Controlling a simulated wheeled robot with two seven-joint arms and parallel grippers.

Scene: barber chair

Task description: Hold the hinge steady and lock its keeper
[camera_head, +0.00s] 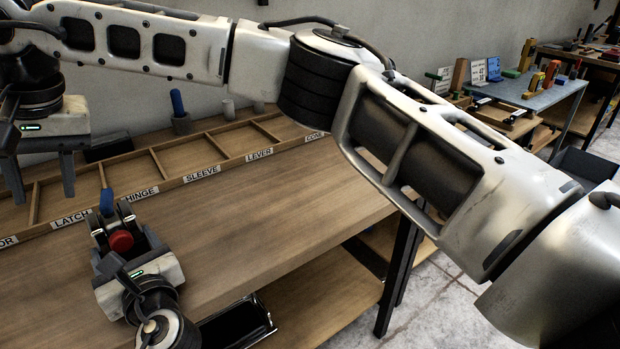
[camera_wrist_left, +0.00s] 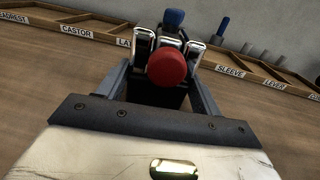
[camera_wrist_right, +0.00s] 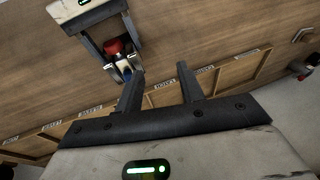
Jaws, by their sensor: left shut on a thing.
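The hinge (camera_head: 127,222) has two shiny metal side plates, a red round knob (camera_head: 121,241) facing the front and a blue piece (camera_head: 107,202) at its top. My left gripper (camera_head: 122,236) is shut on the hinge over the bench; the hinge also shows between its fingers in the left wrist view (camera_wrist_left: 187,52), with the red knob nearest. I cannot tell which part is the keeper. My right gripper (camera_head: 43,196) is open and empty, pointing down, left of the hinge. In the right wrist view the hinge (camera_wrist_right: 124,66) lies just left of its fingertips.
A shallow wooden tray (camera_head: 222,170) with labelled compartments runs along the bench back. A blue-handled tool stands in a grey holder (camera_head: 182,124) behind it. The wooden bench top (camera_head: 270,230) right of the hinge is clear.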

